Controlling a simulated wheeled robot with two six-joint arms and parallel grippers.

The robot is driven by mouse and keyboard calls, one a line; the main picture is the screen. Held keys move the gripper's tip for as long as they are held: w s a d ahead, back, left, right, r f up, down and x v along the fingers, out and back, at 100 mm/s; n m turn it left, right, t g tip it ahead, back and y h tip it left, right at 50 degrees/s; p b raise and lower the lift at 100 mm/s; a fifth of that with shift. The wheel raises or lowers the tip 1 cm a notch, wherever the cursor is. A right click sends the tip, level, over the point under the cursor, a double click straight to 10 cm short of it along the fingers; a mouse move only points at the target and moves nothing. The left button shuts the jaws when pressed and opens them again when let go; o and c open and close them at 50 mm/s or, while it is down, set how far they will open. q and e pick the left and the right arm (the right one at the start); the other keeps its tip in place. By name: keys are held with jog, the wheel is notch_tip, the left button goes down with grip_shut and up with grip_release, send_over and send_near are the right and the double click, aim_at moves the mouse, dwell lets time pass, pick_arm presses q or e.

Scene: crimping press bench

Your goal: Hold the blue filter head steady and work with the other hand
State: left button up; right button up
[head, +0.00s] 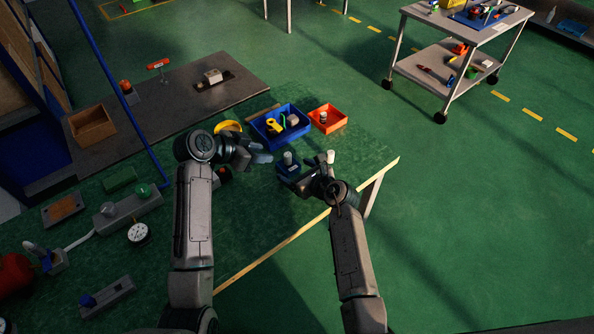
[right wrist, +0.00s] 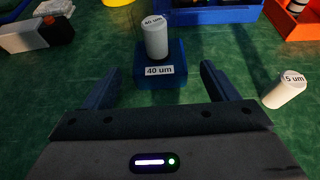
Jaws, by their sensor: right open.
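The blue filter head (head: 287,173) stands on the green bench mat; in the right wrist view this blue block (right wrist: 175,83) bears a "40 um" label. A white cartridge (head: 288,158) marked "40 um" stands upright in its top (right wrist: 155,38). A second white cartridge (head: 331,157), marked "5 um", is to the right, apart from it (right wrist: 286,91). My right gripper (head: 307,181) is open and empty, its fingers (right wrist: 158,68) spread in front of the block. My left gripper (head: 262,158) is left of the block, apart from it; its finger gap is unclear.
A blue bin (head: 261,132) with several parts and an orange bin (head: 340,121) stand behind. A yellow round item (head: 228,127) is behind my left gripper. A gauge (head: 138,232) and a green-knobbed fixture (head: 128,210) are at left. The bench's right edge is close to my right arm.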

jog(key=c, duration=1.3)
jog(key=o, duration=0.4)
jog(key=shift+c, duration=0.8)
jog(key=shift+f, duration=0.2)
